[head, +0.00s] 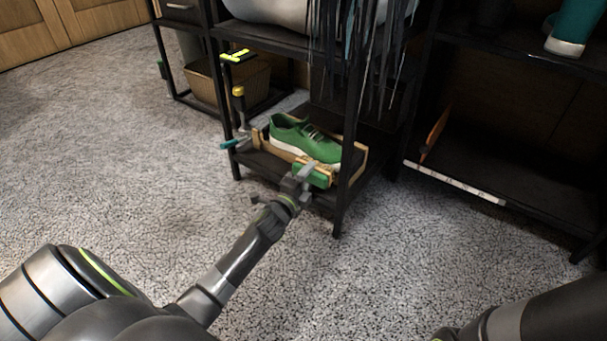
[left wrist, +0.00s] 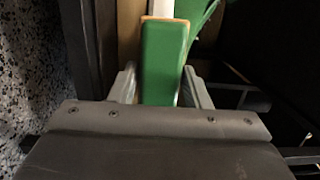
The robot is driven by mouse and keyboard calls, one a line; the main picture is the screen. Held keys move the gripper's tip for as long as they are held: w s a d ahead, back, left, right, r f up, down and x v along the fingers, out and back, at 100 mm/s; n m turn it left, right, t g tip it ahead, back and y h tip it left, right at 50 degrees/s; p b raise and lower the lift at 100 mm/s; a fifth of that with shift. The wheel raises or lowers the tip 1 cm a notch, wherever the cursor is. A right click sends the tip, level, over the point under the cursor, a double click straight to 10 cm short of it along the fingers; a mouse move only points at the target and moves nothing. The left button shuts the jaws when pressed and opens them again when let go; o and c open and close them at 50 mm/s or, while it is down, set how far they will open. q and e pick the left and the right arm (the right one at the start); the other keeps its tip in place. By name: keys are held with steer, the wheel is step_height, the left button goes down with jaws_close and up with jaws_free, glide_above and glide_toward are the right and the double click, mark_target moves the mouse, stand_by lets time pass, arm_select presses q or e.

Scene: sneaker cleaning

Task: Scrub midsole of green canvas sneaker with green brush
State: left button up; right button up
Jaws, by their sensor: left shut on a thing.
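The green canvas sneaker (head: 302,138) with a white midsole (head: 290,148) sits in a shallow wooden tray (head: 357,164) on the low shelf of a black rack. My left gripper (head: 304,176) is shut on the green brush (head: 318,175) at the near side of the shoe. In the left wrist view the green brush (left wrist: 164,60) stands between the two fingers, its far end close to the white midsole (left wrist: 163,8). I cannot tell whether bristles touch the midsole. Only part of my right arm shows at the lower right; its gripper is out of view.
A black post (head: 350,150) of the rack rises just right of the brush. A yellow-topped tool (head: 239,92) stands at the tray's left. Dark strips (head: 375,45) hang above. A wicker basket (head: 228,85) is behind. The speckled floor (head: 130,150) is clear.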

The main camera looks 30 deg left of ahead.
mark_target(295, 171)
arm_select(q)
steer(key=shift+w, duration=0.15)
steer(key=shift+a, duration=0.1)
steer(key=shift+w+a+b, duration=0.2)
steer(key=shift+a, duration=0.75)
steer(key=shift+w+a+b, duration=0.15)
steer(key=shift+a, duration=0.8)
steer(key=shift+c, duration=0.4)
steer(key=shift+s, duration=0.1)
steer(key=shift+s+a, duration=0.2)
steer(key=shift+s, duration=2.75)
steer(key=s, duration=0.3)
steer(key=shift+a, duration=0.1)
